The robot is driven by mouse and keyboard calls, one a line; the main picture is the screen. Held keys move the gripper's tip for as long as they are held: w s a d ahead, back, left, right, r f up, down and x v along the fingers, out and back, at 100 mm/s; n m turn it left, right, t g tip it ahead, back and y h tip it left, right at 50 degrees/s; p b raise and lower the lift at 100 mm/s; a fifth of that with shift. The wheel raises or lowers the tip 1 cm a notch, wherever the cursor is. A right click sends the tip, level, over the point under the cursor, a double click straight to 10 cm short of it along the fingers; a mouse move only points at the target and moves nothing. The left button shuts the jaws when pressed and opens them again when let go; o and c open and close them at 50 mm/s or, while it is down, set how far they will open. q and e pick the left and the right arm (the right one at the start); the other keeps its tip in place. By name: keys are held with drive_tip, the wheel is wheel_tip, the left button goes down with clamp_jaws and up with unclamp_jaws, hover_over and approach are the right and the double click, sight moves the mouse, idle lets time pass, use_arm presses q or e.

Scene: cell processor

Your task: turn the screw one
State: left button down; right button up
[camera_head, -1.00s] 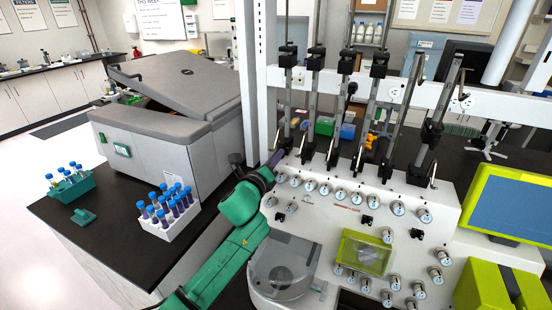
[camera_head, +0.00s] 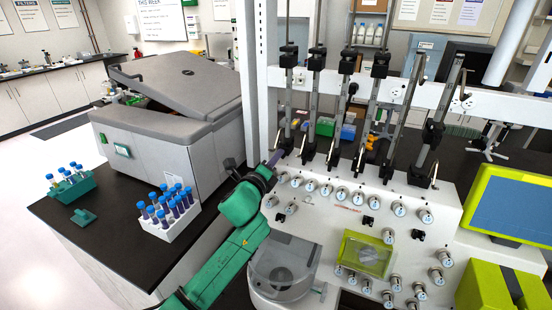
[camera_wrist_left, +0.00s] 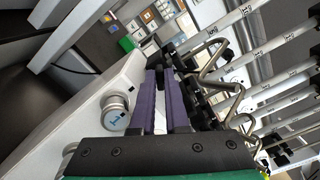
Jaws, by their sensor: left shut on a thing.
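My left gripper (camera_head: 275,158) reaches in low at the left end of the white machine (camera_head: 320,235). Its purple fingers also show in the left wrist view (camera_wrist_left: 162,78). They are closed on a small part at the foot of the leftmost upright column (camera_head: 284,110). The fingers hide most of this part; from its place I take it to be screw one. A round silver knob marked 1 (camera_wrist_left: 116,110) stands beside the fingers, outside them. My right gripper is not in view.
More columns with black clamps (camera_head: 346,68) stand close to the right of my gripper. Rows of silver knobs (camera_head: 341,194) cover the panel. A rack of blue-capped tubes (camera_head: 172,232) and a grey centrifuge (camera_head: 160,120) stand left of my arm. A yellow-framed screen (camera_head: 510,205) is at right.

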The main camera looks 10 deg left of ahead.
use_arm(q)
drive_tip(key=c, duration=0.9)
unclamp_jaws()
drive_tip(key=shift+d, duration=0.1)
